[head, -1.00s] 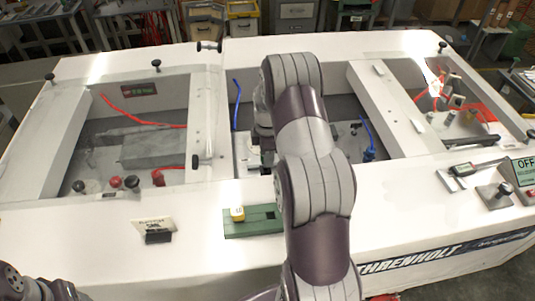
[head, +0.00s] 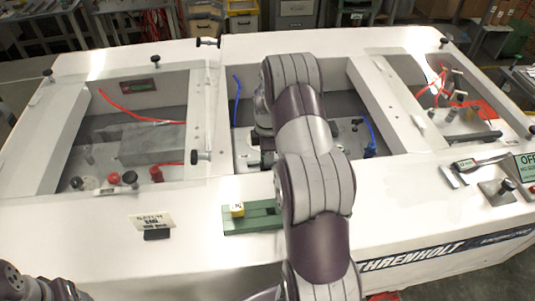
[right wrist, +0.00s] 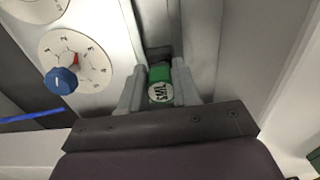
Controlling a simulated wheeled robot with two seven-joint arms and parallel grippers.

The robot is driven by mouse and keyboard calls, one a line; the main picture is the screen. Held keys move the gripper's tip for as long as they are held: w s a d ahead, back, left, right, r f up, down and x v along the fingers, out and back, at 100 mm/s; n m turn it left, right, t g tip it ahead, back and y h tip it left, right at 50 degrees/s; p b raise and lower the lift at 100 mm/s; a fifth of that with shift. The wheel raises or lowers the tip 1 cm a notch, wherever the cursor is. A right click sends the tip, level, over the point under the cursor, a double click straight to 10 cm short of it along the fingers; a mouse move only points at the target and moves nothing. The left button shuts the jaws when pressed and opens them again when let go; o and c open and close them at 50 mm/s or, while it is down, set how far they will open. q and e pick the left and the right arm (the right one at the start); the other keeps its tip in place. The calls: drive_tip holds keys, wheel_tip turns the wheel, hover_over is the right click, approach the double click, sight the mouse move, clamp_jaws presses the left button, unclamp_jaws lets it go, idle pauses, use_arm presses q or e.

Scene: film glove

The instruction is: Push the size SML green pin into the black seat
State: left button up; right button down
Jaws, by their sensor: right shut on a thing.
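The green pin (right wrist: 160,88) shows in the right wrist view, with a pale end cap marked SML facing the camera. My right gripper (right wrist: 158,75) has a grey finger on each side of it and is shut on it. Just beyond the pin is a dark recessed area (right wrist: 156,48). I cannot tell whether this is the black seat, nor whether the pin touches it. In the head view, my right arm reaches into the middle bay and hides the pin and most of the gripper. My left gripper is out of view; only part of that arm shows at lower left.
A white dial with a blue knob (right wrist: 61,80) is left of the gripper in the right wrist view. In the head view, a yellow block (head: 237,210) sits on a green tray (head: 262,225) at the front ledge. A small sign (head: 152,222) stands left of it.

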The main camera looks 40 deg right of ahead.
drive_tip(key=shift+f, duration=0.5)
drive_tip(key=c, duration=0.7)
unclamp_jaws()
drive_tip(key=shift+c, duration=0.2)
drive_tip(key=shift+r+b, duration=0.15)
drive_tip(key=shift+b, duration=0.15)
drive_tip(key=shift+r+b, duration=0.3)
drive_tip(key=shift+r, duration=0.05)
wheel_tip(320, 180, up, 6)
drive_tip(key=b, duration=0.2)
drive_tip(key=shift+w+d+r+b, duration=0.1)
drive_tip(key=shift+r+b, duration=0.05)
drive_tip(key=shift+b, duration=0.25)
wheel_tip(320, 180, up, 6)
drive_tip(key=p, duration=0.4)
drive_tip(key=shift+f, duration=0.2)
